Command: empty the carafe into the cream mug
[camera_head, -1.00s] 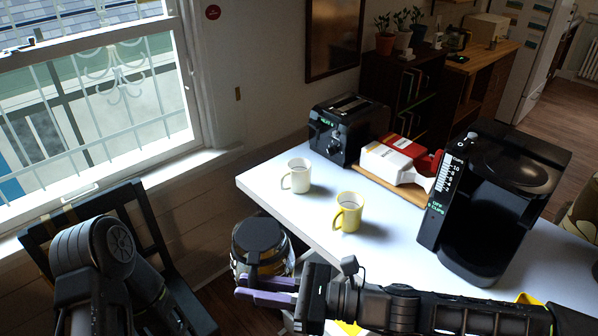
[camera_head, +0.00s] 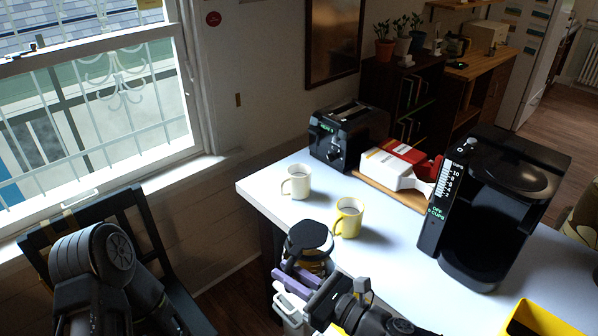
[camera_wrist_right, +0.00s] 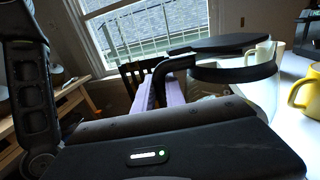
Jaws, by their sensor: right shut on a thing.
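The carafe (camera_head: 310,239), with a black lid, is in my right gripper (camera_head: 291,279), whose purple fingers are shut on its handle. It looks about upright, beside the table's left edge and close to the yellow mug (camera_head: 348,218). The cream mug (camera_head: 297,182) stands upright on the white table, farther back and left. In the wrist view the carafe's dark band (camera_wrist_right: 235,73) and handle show, with the cream mug (camera_wrist_right: 264,54) behind and the yellow mug (camera_wrist_right: 308,90) at right. The carafe's contents cannot be made out. My left gripper is not in view.
A black coffee machine (camera_head: 490,210) stands at right on the table (camera_head: 400,260). A toaster (camera_head: 345,135) and a red-and-white packet (camera_head: 398,165) on a wooden board are at the back. A yellow container (camera_head: 540,318) is at front right. A dark chair (camera_head: 150,230) stands left.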

